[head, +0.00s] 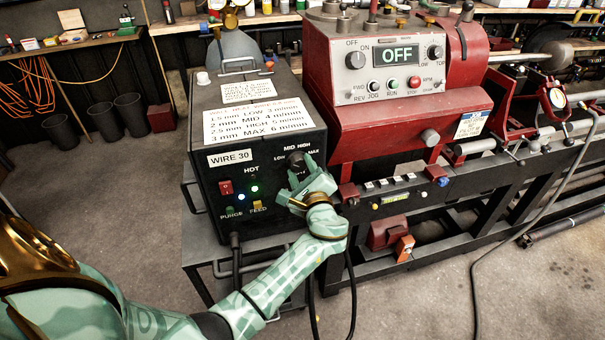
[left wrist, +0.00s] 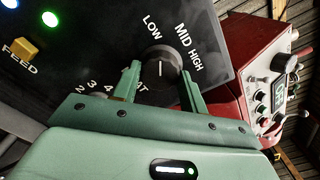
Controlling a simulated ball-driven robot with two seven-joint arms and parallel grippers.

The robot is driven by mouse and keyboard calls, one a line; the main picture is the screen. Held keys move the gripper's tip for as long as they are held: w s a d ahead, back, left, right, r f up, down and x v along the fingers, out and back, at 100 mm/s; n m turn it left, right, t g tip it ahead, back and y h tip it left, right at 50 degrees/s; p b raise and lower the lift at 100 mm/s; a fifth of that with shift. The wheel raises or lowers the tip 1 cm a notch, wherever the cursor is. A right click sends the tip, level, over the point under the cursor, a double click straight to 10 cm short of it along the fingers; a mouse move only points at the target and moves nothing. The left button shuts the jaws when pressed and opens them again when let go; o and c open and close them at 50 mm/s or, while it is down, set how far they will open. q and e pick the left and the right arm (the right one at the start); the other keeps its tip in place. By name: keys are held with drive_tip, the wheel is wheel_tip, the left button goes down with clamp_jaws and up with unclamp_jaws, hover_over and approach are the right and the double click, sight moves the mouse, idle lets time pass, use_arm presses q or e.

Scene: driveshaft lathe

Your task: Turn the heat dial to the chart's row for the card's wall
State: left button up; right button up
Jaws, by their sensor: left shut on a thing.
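The heat dial (head: 297,160) is a black knob on the front of the black welder box, with LOW, MID, HIGH and MAX around it. My left gripper (head: 303,178) is shut on the heat dial, one finger on each side. The left wrist view shows the dial (left wrist: 161,66) between the fingertips (left wrist: 163,75); its white mark points up in the picture, between LOW and MID. The chart (head: 258,120) on the box lists 1.5 mm LOW, 2 mm MID, 2.5 mm HIGH, 3 mm MAX. A card (head: 248,91) lies above it, too small to read. My right gripper is out of view.
The box front has a WIRE 30 label (head: 230,157), a red switch (head: 226,187), and a yellow FEED button (head: 257,205). The red lathe headstock (head: 385,130) stands close on the right, its display reading OFF. Cables hang below the box.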

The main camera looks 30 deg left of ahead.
use_arm(q)
drive_tip(key=shift+f+n+b, duration=0.1)
drive_tip(key=shift+n+b, duration=0.3)
drive_tip(key=shift+n, duration=0.7)
drive_tip(key=o, duration=1)
drive_tip(key=shift+c, duration=0.2)
